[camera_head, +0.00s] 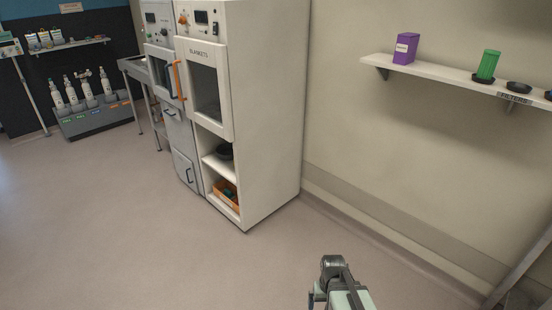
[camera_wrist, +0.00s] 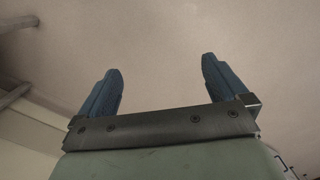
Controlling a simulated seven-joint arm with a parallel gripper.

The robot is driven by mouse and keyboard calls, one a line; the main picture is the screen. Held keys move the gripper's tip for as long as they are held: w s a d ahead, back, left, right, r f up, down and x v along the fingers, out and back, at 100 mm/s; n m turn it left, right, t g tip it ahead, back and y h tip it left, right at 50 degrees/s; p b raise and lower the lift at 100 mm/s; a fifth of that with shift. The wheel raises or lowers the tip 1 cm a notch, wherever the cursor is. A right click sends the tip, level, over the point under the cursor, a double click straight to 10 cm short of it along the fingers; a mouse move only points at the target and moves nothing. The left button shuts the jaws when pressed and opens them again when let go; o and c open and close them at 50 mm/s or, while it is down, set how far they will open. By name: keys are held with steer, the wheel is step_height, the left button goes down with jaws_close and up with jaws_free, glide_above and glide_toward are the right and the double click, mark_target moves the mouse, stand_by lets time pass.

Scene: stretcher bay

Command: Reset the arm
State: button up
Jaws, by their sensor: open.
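My gripper (camera_wrist: 162,85) shows in the wrist view, with two blue ribbed fingers spread wide apart. Nothing is between them, and only a plain pale surface shows beyond. In the head view part of my arm shows at the bottom edge, over bare floor and apart from the cabinets and the wall. The fingertips are not clear in the head view.
A white cabinet marked BLANKETS (camera_head: 270,110) stands left of centre, beside a grey cabinet (camera_head: 183,130). A wall shelf (camera_head: 440,74) at right bears a purple box (camera_head: 405,48) and a green container (camera_head: 487,65). A bottle rack (camera_head: 98,120) stands far left. The floor (camera_head: 120,230) is clear.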

steer(key=s+f+g, duration=0.2)
steer(key=s+f, duration=0.5)
steer(key=s, duration=0.5)
steer(key=s+f+g, duration=0.3)
steer(key=s+f, duration=0.5)
steer(key=s, duration=0.5)
steer(key=shift+s+f+g, duration=0.15)
steer(key=shift+f+g, duration=0.15)
